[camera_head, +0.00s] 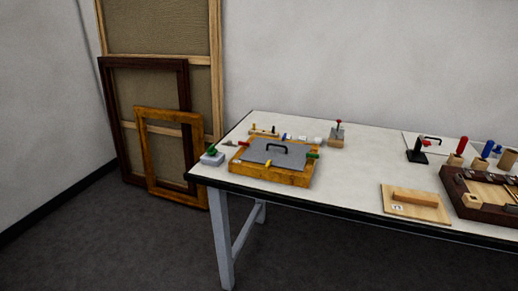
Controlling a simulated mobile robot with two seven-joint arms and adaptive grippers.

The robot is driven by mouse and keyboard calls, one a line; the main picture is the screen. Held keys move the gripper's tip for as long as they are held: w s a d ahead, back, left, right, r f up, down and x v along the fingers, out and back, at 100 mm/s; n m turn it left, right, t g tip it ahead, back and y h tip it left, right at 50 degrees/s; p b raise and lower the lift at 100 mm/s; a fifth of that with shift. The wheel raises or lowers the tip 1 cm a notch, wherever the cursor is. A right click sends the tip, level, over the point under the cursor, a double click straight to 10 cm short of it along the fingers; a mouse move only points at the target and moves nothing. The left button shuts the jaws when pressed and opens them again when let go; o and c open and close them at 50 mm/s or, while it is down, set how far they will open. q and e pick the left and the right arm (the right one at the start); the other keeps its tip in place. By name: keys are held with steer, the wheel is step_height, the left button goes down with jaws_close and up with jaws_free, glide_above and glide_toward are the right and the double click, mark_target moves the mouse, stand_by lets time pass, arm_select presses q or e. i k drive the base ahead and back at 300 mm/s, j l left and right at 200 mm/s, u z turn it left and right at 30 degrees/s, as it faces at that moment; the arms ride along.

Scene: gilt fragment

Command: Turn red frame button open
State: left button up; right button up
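A wooden frame (252,171) lies flat near the left end of the white table, with a grey backing board (259,152) and a black handle (271,147) on it. A small red button (243,143) sits at the frame's left side; it is too small to tell how it is turned. A green button (313,155) is on the right side and a yellow one (267,164) on the near side. A small blue part (284,136) shows at the far side. Neither of my grippers is in view.
The white table (345,185) has free room right of the frame. A green-topped grey block (212,156) is at the left edge. Empty frames (172,150) lean on the wall.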

mark_target(244, 144)
steer(key=i+j, duration=0.7)
